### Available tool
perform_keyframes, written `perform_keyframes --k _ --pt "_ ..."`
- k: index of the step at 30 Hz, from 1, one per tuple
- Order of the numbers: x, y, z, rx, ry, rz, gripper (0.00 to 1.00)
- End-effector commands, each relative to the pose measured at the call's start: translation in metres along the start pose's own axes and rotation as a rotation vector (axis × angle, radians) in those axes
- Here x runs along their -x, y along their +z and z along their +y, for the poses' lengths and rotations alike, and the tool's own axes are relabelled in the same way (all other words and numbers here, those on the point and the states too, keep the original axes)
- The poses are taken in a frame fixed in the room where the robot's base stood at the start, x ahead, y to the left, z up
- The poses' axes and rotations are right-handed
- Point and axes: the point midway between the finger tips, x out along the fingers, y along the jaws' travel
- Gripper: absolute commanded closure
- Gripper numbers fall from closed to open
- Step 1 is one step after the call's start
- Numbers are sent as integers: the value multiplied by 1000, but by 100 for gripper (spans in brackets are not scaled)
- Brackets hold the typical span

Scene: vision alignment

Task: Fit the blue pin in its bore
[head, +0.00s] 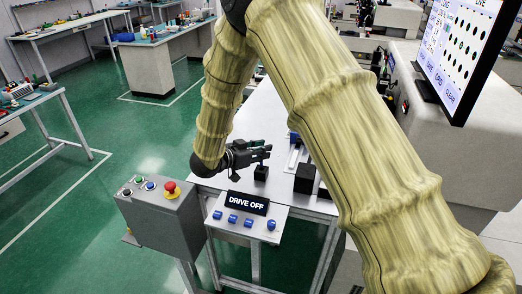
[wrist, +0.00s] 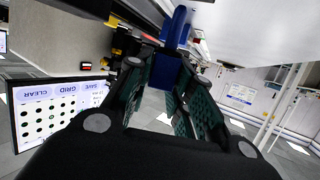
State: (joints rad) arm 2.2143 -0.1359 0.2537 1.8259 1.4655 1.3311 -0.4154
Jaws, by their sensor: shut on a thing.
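My gripper (head: 262,152) reaches out level over the white bench and points right in the head view. In the wrist view its green-padded fingers (wrist: 172,88) are shut on a blue piece (wrist: 167,70), which I take to be the blue pin. A narrower blue part (wrist: 177,28) stretches beyond the fingertips toward the top of the wrist view. In the head view a small blue patch (head: 293,136) shows just right of the fingertips; I cannot tell if it is the same piece. I cannot make out the bore in either view.
A small black block (head: 261,174) is below my gripper, and a larger black block (head: 304,179) stands to the right near a pale rail (head: 295,156). In front are a "DRIVE OFF" sign (head: 248,203) and a grey control box (head: 165,217). A screen (head: 460,50) is at upper right.

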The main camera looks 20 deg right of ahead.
Motion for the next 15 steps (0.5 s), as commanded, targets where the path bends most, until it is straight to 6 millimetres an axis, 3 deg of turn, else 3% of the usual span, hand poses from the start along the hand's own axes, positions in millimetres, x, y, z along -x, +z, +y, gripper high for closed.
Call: perform_keyframes --k 15 --pt "-3 9 0 0 0 0 100"
